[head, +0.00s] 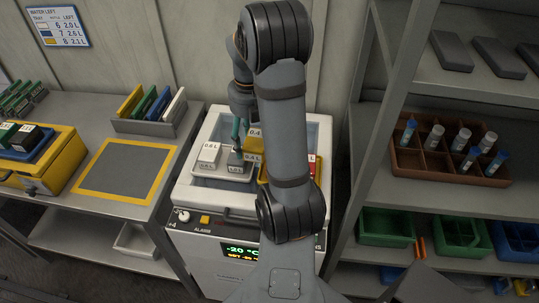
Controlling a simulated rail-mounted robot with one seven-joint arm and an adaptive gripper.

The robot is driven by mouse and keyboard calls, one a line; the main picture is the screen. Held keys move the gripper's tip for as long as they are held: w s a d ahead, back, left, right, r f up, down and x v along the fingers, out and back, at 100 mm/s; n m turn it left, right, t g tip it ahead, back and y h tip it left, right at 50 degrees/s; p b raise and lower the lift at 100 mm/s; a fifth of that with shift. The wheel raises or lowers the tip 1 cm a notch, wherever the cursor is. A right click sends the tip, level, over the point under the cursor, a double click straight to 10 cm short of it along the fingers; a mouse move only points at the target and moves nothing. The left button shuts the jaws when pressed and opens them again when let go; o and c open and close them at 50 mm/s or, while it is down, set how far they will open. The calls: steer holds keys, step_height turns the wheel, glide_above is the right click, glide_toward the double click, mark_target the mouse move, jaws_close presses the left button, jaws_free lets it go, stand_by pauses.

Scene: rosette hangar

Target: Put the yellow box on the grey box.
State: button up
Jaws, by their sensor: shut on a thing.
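My gripper (236,152) is inside the open white freezer, pointing down. The fingertips are small and dark here, so the exact hold is hard to see. A yellow box (256,142) with a white label shows just right of the gripper, partly hidden by my arm. A white box (209,153) stands left of the gripper.
The freezer's white rim (193,150) surrounds the boxes. My arm hides the freezer's middle. A bench at left holds a yellow crate (48,165), a bare yellow-edged mat (130,168) and a rack of coloured plates (155,120). Shelves (455,90) stand close on the right.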

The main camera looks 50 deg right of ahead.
steer(key=shift+s+f, duration=0.1)
steer(key=p, duration=0.4)
glide_above(234, 154)
steer(key=shift+n, duration=0.3)
step_height(234, 154, down, 7)
steer(key=shift+r, duration=0.1)
step_height(234, 154, down, 4)
steer(key=shift+d+r+p, duration=0.1)
steer(key=shift+r+p, duration=0.05)
steer(key=shift+p, duration=0.45)
steer(key=shift+f, duration=0.2)
steer(key=shift+f, duration=0.25)
steer(key=o, duration=1.3)
steer(key=shift+r, duration=0.1)
steer(key=shift+c, duration=0.2)
